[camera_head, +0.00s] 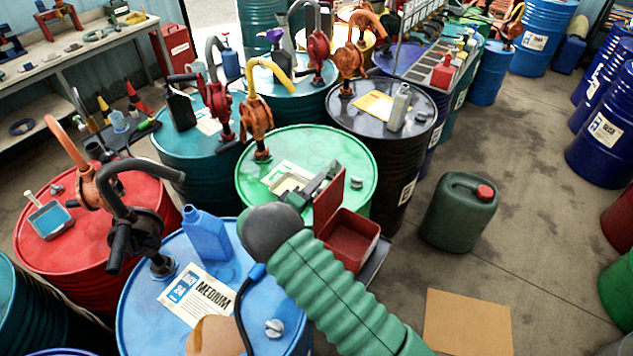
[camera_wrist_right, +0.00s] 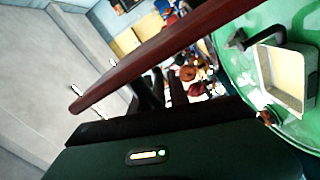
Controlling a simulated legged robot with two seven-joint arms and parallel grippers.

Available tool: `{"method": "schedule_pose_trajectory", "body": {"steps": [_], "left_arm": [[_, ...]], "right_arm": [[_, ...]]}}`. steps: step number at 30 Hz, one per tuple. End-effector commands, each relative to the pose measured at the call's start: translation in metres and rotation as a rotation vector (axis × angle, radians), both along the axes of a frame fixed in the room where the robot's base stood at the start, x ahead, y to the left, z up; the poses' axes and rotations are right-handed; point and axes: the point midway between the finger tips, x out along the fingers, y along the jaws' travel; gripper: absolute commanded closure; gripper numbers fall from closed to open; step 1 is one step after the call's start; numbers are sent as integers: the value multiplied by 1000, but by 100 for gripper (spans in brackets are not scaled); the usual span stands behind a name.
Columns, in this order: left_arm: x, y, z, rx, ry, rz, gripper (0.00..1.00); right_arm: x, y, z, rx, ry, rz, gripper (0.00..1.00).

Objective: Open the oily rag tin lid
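The oily rag tin is a red square box (camera_head: 349,238) at the right edge of the green drum. Its lid (camera_head: 329,204) stands up, raised from the box on the left side, so the dark red inside shows. My right gripper (camera_head: 318,186) is just left of and behind the raised lid; its fingertips are partly hidden. In the right wrist view the lid (camera_wrist_right: 165,55) crosses in front of the dark fingers as a long red strip. I cannot tell whether it touches them or how far apart they are. My left gripper is not in view.
A green drum (camera_head: 308,146) carries a pump and a shallow tray (camera_head: 292,183), also in the right wrist view (camera_wrist_right: 282,78). A blue drum (camera_head: 150,290) with a blue jug (camera_head: 206,236) stands nearer.

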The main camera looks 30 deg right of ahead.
Motion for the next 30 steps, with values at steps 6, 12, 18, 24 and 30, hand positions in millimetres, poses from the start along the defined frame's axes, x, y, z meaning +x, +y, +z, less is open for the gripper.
{"method": "schedule_pose_trajectory", "body": {"steps": [6, 12, 18, 24, 30], "left_arm": [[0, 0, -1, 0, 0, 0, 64], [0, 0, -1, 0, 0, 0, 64], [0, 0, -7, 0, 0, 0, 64], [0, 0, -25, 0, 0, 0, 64], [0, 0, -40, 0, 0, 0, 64]], "right_arm": [[-3, 1, -6, 5, 10, 1, 65], [-3, 1, -3, 3, 5, -1, 65], [-7, 14, -4, 2, 3, 1, 65], [-26, 63, -7, 3, 3, 4, 65], [-48, 117, -7, 3, 5, 4, 65]]}}
